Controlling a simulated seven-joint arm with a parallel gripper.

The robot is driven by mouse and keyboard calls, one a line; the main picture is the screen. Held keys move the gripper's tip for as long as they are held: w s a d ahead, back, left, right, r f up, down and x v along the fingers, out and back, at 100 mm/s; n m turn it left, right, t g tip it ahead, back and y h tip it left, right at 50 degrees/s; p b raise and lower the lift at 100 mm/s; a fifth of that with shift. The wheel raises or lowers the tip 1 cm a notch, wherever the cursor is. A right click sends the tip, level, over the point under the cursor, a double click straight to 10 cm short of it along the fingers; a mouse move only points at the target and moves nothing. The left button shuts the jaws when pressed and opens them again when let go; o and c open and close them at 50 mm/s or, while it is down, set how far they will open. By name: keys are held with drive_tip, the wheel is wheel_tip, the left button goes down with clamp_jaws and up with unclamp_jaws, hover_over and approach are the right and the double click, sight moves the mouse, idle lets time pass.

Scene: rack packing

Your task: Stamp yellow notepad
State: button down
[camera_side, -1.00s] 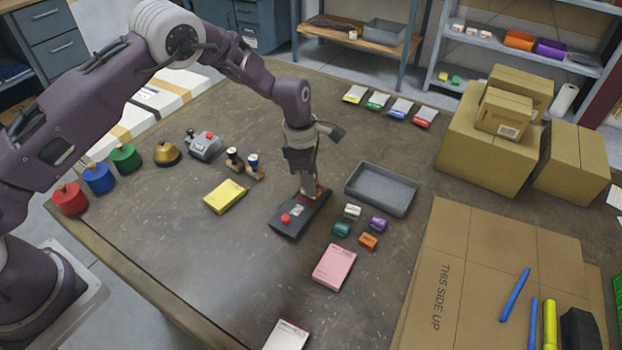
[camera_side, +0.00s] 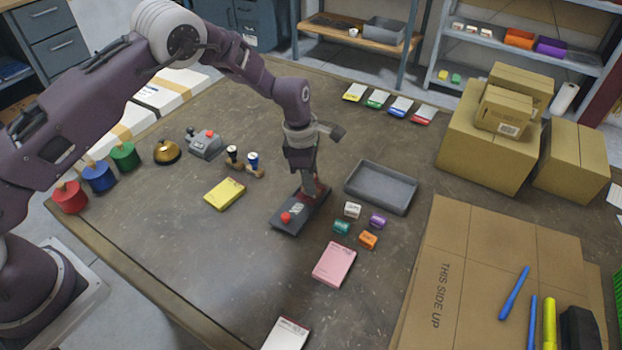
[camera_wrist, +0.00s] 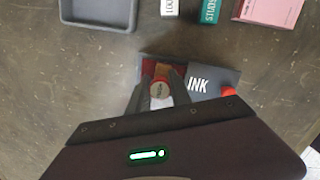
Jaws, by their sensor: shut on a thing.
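The yellow notepad (camera_side: 225,194) lies flat on the table, left of the dark ink box (camera_side: 290,222) in the side view. The ink box has a red knob and also shows in the wrist view (camera_wrist: 198,86), marked INK, with a red pad at its left end. My gripper (camera_side: 309,192) is over that red pad end, pointing down. In the wrist view my gripper (camera_wrist: 159,92) is shut on a stamp with a round, red-rimmed top (camera_wrist: 159,90). The stamp's underside is hidden, so I cannot tell whether it touches the pad.
Two other stamps (camera_side: 242,160) stand in a wooden holder behind the yellow notepad. A grey tray (camera_side: 382,204), several small coloured blocks (camera_side: 342,228) and a pink notepad (camera_side: 334,263) lie right of the ink box. A brass bell (camera_side: 167,152) stands at left.

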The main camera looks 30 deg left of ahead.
drive_tip(key=shift+r, duration=3.5)
drive_tip(key=s+a, duration=0.4)
drive_tip(key=a, duration=0.7)
hover_over(228, 191)
drive_tip(key=shift+a+f, duration=0.15)
drive_tip(key=shift+f, duration=1.25)
drive_tip(key=shift+a+f, duration=0.15)
drive_tip(key=shift+f, duration=1.25)
drive_tip(key=shift+s+f, duration=0.1)
drive_tip(key=shift+f, duration=0.5)
wheel_tip(228, 191, up, 7)
